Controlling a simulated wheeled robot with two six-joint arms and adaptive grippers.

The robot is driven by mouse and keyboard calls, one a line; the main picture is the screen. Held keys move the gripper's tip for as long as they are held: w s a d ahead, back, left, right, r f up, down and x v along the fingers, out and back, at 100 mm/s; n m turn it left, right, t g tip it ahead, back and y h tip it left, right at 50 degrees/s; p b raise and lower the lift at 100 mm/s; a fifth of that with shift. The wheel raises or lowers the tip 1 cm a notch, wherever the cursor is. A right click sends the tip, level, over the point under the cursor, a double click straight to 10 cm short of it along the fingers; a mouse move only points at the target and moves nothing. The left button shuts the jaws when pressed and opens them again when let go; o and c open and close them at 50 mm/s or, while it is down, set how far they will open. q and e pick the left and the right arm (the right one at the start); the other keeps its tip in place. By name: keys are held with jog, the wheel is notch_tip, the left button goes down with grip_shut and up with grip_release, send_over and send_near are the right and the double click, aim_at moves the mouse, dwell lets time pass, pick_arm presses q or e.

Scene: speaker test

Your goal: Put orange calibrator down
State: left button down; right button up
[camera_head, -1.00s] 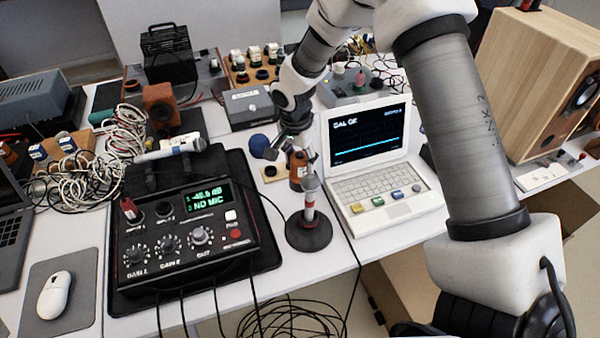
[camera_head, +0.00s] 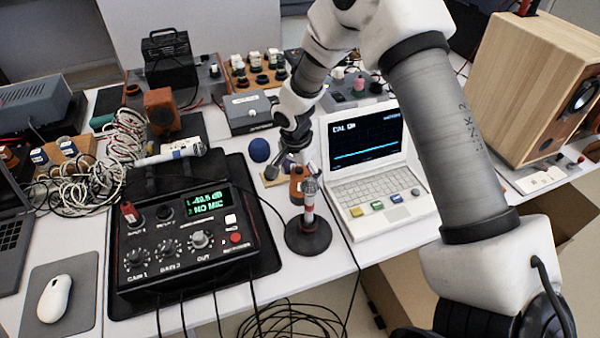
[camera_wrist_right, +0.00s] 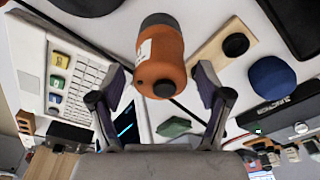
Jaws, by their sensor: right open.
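The orange calibrator (camera_head: 297,187), a small cylinder with a dark end and a white label, is just behind the microphone on its round-based stand (camera_head: 308,238). My right gripper (camera_head: 286,172) is at it. In the right wrist view the calibrator (camera_wrist_right: 162,62) lies between the two fingertips of my right gripper (camera_wrist_right: 163,84). The fingers are spread, with a gap on each side. The microphone partly hides the calibrator's lower part in the head view, so its contact with the table is unclear. My left gripper is out of view.
A wooden block with a black disc (camera_wrist_right: 226,50) and a blue ball (camera_wrist_right: 271,78) are close beside the calibrator. The white laptop-like analyser (camera_head: 375,180) stands to the right. A black mixer (camera_head: 190,250) is at left front. Cables run near the stand.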

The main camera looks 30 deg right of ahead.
notch_tip(320, 180, up, 12)
jog(key=a, duration=0.1)
jog(key=shift+s+a+b, duration=0.15)
jog(key=shift+s+b, duration=0.15)
jog(key=shift+b, duration=0.05)
